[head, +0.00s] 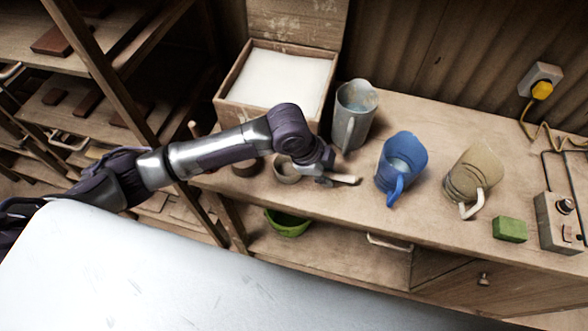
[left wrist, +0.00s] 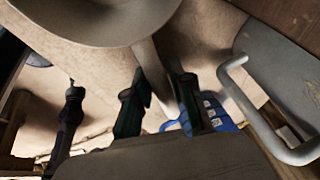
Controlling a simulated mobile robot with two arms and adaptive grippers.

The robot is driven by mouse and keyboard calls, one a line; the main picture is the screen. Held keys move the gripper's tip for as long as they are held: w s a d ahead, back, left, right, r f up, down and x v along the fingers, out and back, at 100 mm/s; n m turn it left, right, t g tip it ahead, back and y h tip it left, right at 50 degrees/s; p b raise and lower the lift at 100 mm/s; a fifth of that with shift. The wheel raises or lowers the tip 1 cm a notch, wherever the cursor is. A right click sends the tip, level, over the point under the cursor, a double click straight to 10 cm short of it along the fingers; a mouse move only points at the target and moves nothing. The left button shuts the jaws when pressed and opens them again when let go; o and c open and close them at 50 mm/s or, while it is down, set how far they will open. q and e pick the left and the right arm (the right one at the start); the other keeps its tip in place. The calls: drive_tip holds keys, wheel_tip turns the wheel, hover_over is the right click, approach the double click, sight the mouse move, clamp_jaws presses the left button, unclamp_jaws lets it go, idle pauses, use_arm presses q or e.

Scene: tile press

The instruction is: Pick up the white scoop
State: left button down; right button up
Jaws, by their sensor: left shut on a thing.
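The white scoop shows in the head view as a pale round bowl (head: 286,170) with a light handle (head: 346,179) running right, at the bench's front left. My left gripper (head: 325,179) reaches over it from the left and hides the middle of the handle. In the left wrist view the scoop's round bowl (left wrist: 100,18) fills the top, and its handle runs down between the fingers of my left gripper (left wrist: 160,98). The gripper is shut on the handle. I cannot tell if the scoop touches the bench. My right gripper is not in view.
A grey jug (head: 354,108), a blue jug (head: 402,160) and a beige jug (head: 474,174) stand right of the gripper. A wooden box of white material (head: 278,78) is behind. A green block (head: 510,229) and a control box (head: 560,222) lie at right. A green bowl (head: 287,224) sits below.

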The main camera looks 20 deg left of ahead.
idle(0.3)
use_arm(q)
drive_tip(key=shift+r, duration=0.5)
drive_tip(key=r, duration=0.1)
drive_tip(key=d+r, duration=0.1)
drive_tip(key=r+b, duration=0.1)
drive_tip(key=shift+s+d+r, duration=0.15)
drive_tip(key=shift+s+r, duration=0.1)
drive_tip(key=shift+r, duration=0.15)
drive_tip(key=s+d+r+b, duration=0.1)
drive_tip(key=s+d+r, duration=0.3)
drive_tip(key=d, duration=0.5)
wheel_tip(320, 180, up, 2)
drive_tip(key=shift+s+r, duration=0.15)
drive_tip(key=shift+s, duration=0.2)
